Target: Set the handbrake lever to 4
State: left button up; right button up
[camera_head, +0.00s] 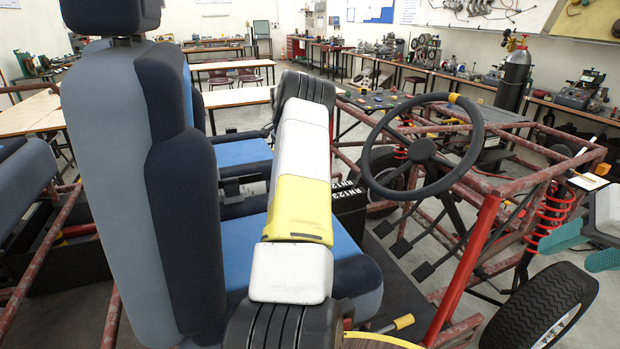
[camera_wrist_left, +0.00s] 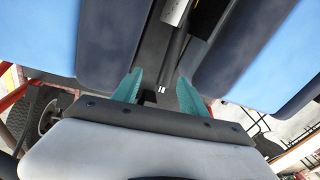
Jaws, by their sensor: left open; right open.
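In the left wrist view, a dark rod-like lever (camera_wrist_left: 177,60) with a pale tip runs between two blue seat cushions; it looks like the handbrake lever. My left gripper (camera_wrist_left: 159,77) is open, its teal fingers on either side of the line of the lever's pale tip. I cannot tell whether they touch it. A small light label (camera_wrist_left: 175,10) shows beside the lever; its marks are too small to read. In the head view my left arm hides the lever and left gripper. My right gripper (camera_head: 565,254) is open and empty at the right edge, above the front wheel.
The tall seat back (camera_head: 150,180) stands left of my left arm. The steering wheel (camera_head: 422,145) and red tube frame (camera_head: 470,260) are to the right. A yellow-ended handle (camera_head: 403,322) shows low in the middle. A front tyre (camera_head: 540,305) is at lower right.

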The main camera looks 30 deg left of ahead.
pick_arm(q)
jog(key=shift+m, duration=0.5)
jog(key=a+f, duration=0.2)
jog(key=f, duration=0.1)
jog(key=shift+w+a+f, duration=0.15)
jog(key=shift+a, duration=0.25)
jog(key=f, duration=0.5)
jog(key=a+f, duration=0.1)
jog(key=f, duration=0.1)
jog(key=shift+w+a+f, duration=0.1)
jog(key=shift+w+f, duration=0.15)
jog(key=shift+w, duration=0.1)
jog(key=shift+c, duration=0.2)
grip_shut()
jog(key=shift+r, duration=0.1)
